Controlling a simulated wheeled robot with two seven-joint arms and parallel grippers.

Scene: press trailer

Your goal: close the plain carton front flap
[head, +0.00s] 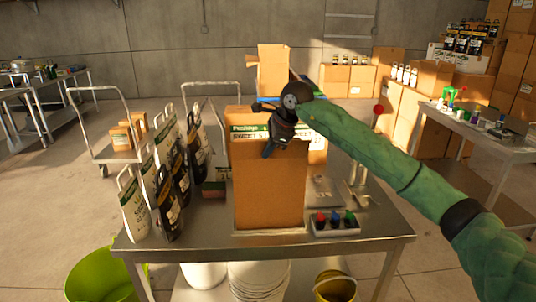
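A tall plain brown carton (268,190) stands upright on the steel table (190,240). My arm and gripper cover the carton's top right, so how the front flap lies is hard to see. The gap between the fingers does not show clearly. My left gripper is not in view.
Several black and white pouches (168,185) stand left of the carton. A tray with red, blue and green tops (335,222) sits at its right front. A brown box shape (273,70) rises behind. Buckets (335,287) are below; a side table (480,122) stands right.

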